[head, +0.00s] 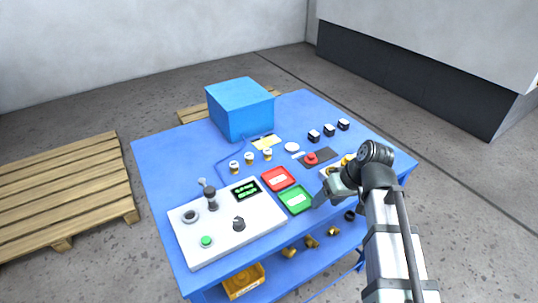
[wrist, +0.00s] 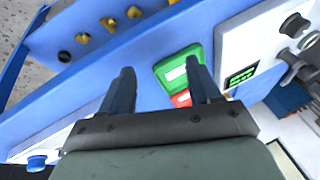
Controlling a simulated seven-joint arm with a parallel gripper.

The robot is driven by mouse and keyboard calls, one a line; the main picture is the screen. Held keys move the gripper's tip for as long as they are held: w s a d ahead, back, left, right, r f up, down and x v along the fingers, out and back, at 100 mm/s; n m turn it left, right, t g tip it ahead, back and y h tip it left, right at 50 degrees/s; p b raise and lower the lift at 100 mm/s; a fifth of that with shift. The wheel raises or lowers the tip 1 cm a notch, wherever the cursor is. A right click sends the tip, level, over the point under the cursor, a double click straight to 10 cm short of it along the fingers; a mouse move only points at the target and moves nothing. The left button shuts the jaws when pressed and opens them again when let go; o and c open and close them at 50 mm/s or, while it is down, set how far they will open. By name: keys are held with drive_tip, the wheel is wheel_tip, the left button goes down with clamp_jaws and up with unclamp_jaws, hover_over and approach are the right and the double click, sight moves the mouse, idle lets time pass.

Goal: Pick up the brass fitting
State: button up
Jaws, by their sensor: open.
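Several brass fittings sit on the lower shelf below the tabletop, including one at the left (head: 288,252), one in the middle (head: 310,242) and one at the right (head: 333,231). They also show at the top left of the wrist view (wrist: 108,24). A yellow, brass-looking piece (head: 347,160) lies on the tabletop, partly hidden by my arm; I cannot tell its shape. My gripper (head: 320,197) is open and empty above the table's front edge, right of the green tray (head: 296,199).
A red tray (head: 278,179) adjoins the green one. A white control panel (head: 228,222) fills the left front. A blue box (head: 240,108) stands at the back. A red button (head: 311,158) and black-and-white blocks (head: 329,130) sit at right. A yellow bin (head: 243,281) is below.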

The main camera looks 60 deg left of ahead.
sight(268, 150)
drive_tip(key=s+a+r+t, duration=0.1)
drive_tip(key=a+r, duration=0.2)
drive_tip(key=a, duration=0.6)
drive_tip(key=a+r+t, duration=0.2)
drive_tip(key=a+r, duration=0.1)
drive_tip(key=a, duration=0.5)
drive_tip(key=s+a+r+t, duration=0.1)
drive_tip(key=a+r, duration=0.2)
drive_tip(key=a, duration=0.6)
drive_tip(key=shift+m, duration=0.4)
drive_tip(key=x, duration=1.4)
drive_tip(key=shift+s+a, duration=0.1)
drive_tip(key=shift+s, duration=0.2)
drive_tip(key=shift+r, duration=0.1)
clamp_jaws()
drive_tip(key=shift+r, duration=0.1)
wheel_tip(268, 150, up, 10)
drive_tip(key=shift+f, duration=0.1)
